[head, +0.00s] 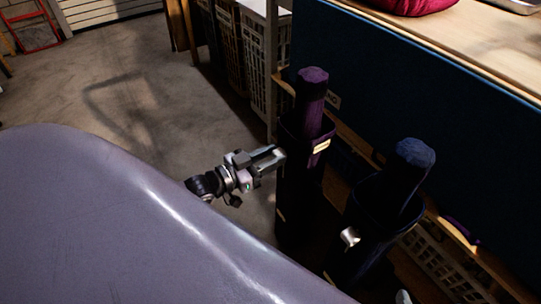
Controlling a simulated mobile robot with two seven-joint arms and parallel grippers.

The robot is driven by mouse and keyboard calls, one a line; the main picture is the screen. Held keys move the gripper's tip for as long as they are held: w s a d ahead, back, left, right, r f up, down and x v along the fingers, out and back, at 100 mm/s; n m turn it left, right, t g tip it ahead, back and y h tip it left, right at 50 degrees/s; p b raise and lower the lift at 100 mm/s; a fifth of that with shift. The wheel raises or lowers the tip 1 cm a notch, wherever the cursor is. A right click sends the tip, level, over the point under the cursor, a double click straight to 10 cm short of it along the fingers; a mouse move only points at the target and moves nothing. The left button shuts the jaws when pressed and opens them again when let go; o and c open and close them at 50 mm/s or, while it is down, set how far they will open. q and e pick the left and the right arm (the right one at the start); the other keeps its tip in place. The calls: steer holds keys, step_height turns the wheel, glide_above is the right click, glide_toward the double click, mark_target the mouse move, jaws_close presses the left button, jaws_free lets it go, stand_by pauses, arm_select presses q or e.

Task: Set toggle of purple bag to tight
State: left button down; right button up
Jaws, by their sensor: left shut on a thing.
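The purple bag (300,190) is a tall, dark, upright tube with a purple top (312,92) sticking up from its collar. A small pale tag (322,145) shows on its right side below the rim. My left gripper (279,156) reaches in from the left and is shut at the bag's upper left side, just below the collar. What it grips appears to be the bag's toggle, but the fingers hide it, so its setting cannot be read.
A blue bag (377,215) stands close at the right, with a silvery piece (349,237) on its side. A dark blue panel (400,90) rises behind both bags. White crates (258,65) stand behind at the left. The concrete floor (130,90) is open at the left.

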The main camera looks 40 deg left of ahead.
arm_select(q)
steer(key=shift+r, duration=0.2)
steer(key=c, duration=0.7)
jaws_free()
steer(key=shift+s+a, duration=0.2)
steer(key=shift+s, duration=0.2)
steer(key=p+v, duration=0.2)
steer(key=v, duration=0.4)
steer(key=shift+s, duration=0.1)
arm_select(e)
steer(key=shift+s+d+r+h, duration=0.1)
steer(key=shift+s+d+h, duration=0.3)
steer(key=shift+d, duration=0.35)
steer(key=shift+r, duration=0.15)
